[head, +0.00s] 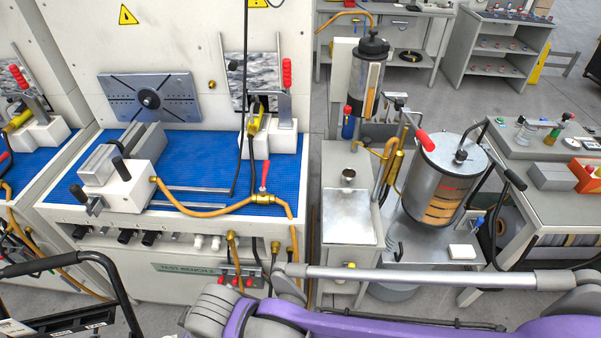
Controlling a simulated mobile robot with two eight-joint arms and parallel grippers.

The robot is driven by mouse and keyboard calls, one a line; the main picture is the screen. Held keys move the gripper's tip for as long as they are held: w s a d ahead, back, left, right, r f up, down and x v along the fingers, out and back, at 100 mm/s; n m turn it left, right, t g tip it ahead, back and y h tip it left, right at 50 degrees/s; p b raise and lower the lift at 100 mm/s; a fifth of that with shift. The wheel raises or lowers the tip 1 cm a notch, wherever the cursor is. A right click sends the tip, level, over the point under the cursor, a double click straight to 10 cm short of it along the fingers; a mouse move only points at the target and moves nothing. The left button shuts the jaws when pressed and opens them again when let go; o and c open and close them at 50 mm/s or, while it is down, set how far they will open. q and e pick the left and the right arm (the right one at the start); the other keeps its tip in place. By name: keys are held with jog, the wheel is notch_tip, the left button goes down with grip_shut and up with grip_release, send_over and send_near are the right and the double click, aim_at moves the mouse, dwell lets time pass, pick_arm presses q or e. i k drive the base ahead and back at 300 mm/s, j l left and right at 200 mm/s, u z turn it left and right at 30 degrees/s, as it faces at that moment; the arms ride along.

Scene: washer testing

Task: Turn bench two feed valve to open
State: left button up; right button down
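The bench labelled TEST BENCH 2 (185,268) stands left of centre with a blue mat (215,160) on top. On its front right edge is a brass valve (262,198) in a yellow-brown hose line. Its red lever (265,174) stands nearly upright, across the line of the hose. Several smaller red handles (236,281) sit low on the bench front beside the label. A purple and grey arm of mine crosses the bottom of the view. Neither gripper is in view.
A white clamp block (130,187) and a hose (195,212) lie left of the valve. A thin dark line hangs behind it. A steel-topped cabinet (349,215) and a metal tank (440,180) stand to the right. A black tubular handle (75,260) is at lower left.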

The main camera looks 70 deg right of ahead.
aim_at(262, 190)
jog(key=z, duration=2.2)
